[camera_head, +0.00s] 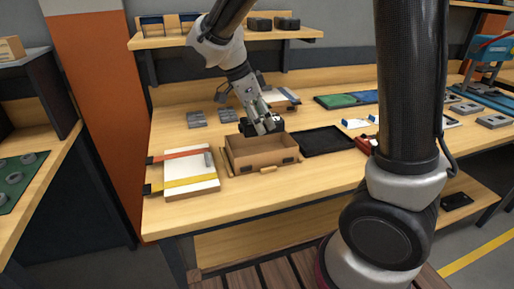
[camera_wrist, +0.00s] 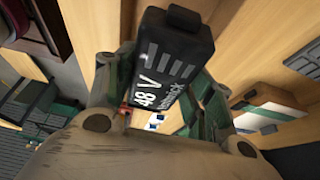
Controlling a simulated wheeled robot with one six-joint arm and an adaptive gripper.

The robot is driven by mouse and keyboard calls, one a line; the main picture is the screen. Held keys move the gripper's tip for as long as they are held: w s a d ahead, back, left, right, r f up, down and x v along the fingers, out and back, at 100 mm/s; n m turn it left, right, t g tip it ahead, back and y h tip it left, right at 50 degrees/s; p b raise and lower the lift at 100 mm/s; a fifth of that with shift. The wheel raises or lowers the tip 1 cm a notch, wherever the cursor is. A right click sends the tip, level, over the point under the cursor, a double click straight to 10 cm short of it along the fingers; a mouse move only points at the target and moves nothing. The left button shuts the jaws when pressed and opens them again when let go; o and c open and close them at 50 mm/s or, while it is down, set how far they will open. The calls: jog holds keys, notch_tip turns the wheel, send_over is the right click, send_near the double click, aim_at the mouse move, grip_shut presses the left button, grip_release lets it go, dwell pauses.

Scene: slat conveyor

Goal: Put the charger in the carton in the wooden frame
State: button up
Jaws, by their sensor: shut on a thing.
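My gripper (camera_head: 264,122) is above the back part of the open brown carton (camera_head: 262,160) in the head view. It is shut on the charger (camera_head: 247,128), a black block. In the wrist view the charger (camera_wrist: 172,62) shows white "48 V" lettering and pale stripes, held between the two fingers. The charger appears to be above the carton's back rim; I cannot tell how far. The carton stands upright on the bench, with thin wooden frame strips (camera_head: 223,162) showing along its left and front sides. The carton's inside floor is mostly hidden.
A white board with red and yellow straps (camera_head: 190,172) lies left of the carton. A black tray (camera_head: 326,141) lies close on its right. Grey blocks (camera_head: 197,119) stand behind left. A shelf (camera_head: 225,38) hangs over the back. The bench front (camera_head: 240,197) is clear.

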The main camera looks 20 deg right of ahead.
aim_at(248, 121)
notch_tip(248, 121, down, 9)
jog(key=shift+r, duration=0.15)
dwell(0.4)
jog(key=o, duration=1)
jog(key=v, duration=1.1)
jog(key=shift+a+r, duration=0.1)
jog(key=shift+s+r, duration=0.1)
jog(key=shift+r, duration=0.3)
